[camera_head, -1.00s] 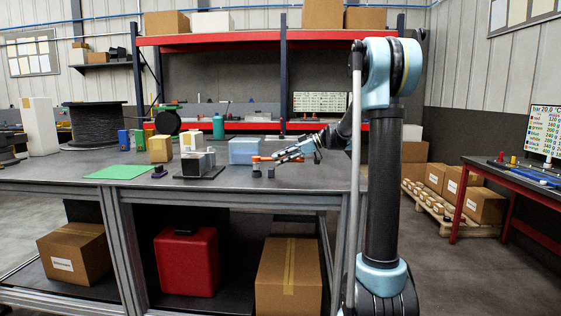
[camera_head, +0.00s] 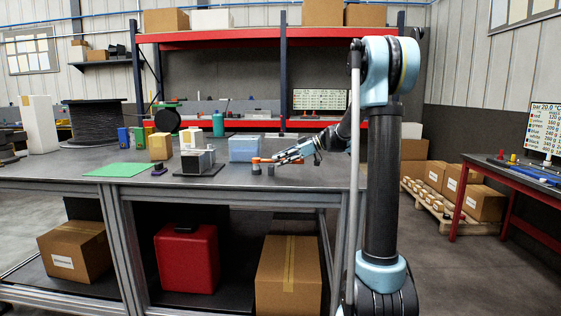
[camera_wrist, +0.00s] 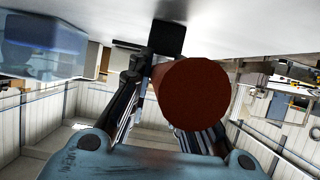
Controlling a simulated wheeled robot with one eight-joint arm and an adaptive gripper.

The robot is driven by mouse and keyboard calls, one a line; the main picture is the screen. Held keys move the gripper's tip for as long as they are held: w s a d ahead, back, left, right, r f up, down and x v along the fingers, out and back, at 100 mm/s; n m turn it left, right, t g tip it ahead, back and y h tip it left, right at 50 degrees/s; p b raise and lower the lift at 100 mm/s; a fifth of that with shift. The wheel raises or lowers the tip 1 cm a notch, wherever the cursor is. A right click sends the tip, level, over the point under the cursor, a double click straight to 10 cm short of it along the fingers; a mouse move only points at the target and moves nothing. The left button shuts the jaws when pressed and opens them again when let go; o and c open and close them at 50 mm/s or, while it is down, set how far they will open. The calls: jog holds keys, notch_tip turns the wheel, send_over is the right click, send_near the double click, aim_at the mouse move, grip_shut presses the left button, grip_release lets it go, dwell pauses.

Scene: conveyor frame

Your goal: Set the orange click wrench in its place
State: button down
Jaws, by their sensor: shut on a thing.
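The orange click wrench (camera_head: 262,160) is held level over the workbench, close above two small grey posts (camera_head: 256,169). I cannot tell if it touches them. My gripper (camera_head: 287,156) comes from the right and is shut on the wrench. In the wrist view, the wrench's round reddish end (camera_wrist: 194,95) fills the space between the fingers of my gripper (camera_wrist: 172,100) and partly hides them. A dark block (camera_wrist: 168,38), perhaps one of the posts, shows just beyond it.
A translucent blue box (camera_head: 245,149) stands just behind the wrench, and also shows in the wrist view (camera_wrist: 40,45). Left are grey and pale blocks on a dark plate (camera_head: 200,171), a yellow box (camera_head: 160,146) and a green mat (camera_head: 115,170). The bench front right is clear.

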jog(key=shift+f, duration=0.65)
jog(key=c, duration=1.4)
grip_release()
jog(key=shift+d, duration=0.15)
jog(key=v, duration=1.1)
jog(key=shift+d, duration=0.35)
jog(key=shift+s+r, duration=0.1)
jog(key=shift+r, duration=0.05)
